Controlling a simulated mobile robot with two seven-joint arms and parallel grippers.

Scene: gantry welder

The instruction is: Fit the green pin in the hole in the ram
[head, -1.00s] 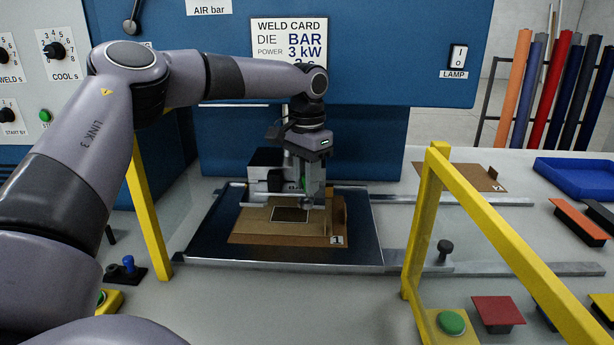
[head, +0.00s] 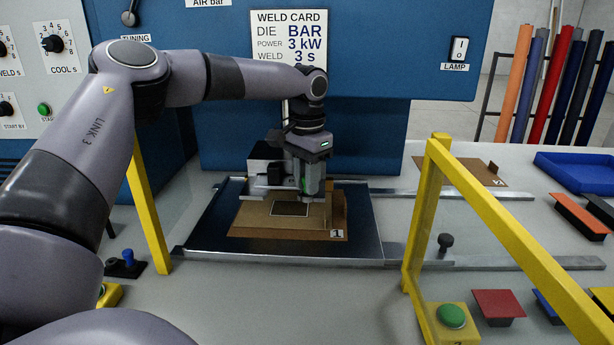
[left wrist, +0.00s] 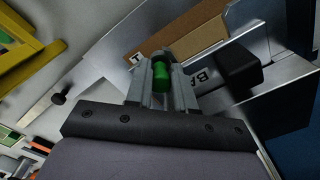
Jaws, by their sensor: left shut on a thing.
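The green pin (left wrist: 161,76) sits between the fingers of my left gripper (left wrist: 160,68) in the left wrist view. In the head view this gripper (head: 312,188) points down, shut on the pin, just right of a pale metal block with a black part, which seems to belong to the ram (head: 262,180). Metal with the letters "BA" (left wrist: 204,76) shows right beside the fingers in the left wrist view. The hole in the ram is hidden or too small to make out. My right gripper is in neither view.
A brown card marked 1 (head: 255,217) lies on the dark metal tray (head: 210,225) below the gripper. The blue machine front (head: 380,60) stands behind. Yellow guard bars (head: 150,220) stand left and right (head: 500,220). A black knob (head: 445,242) sits on the right rail.

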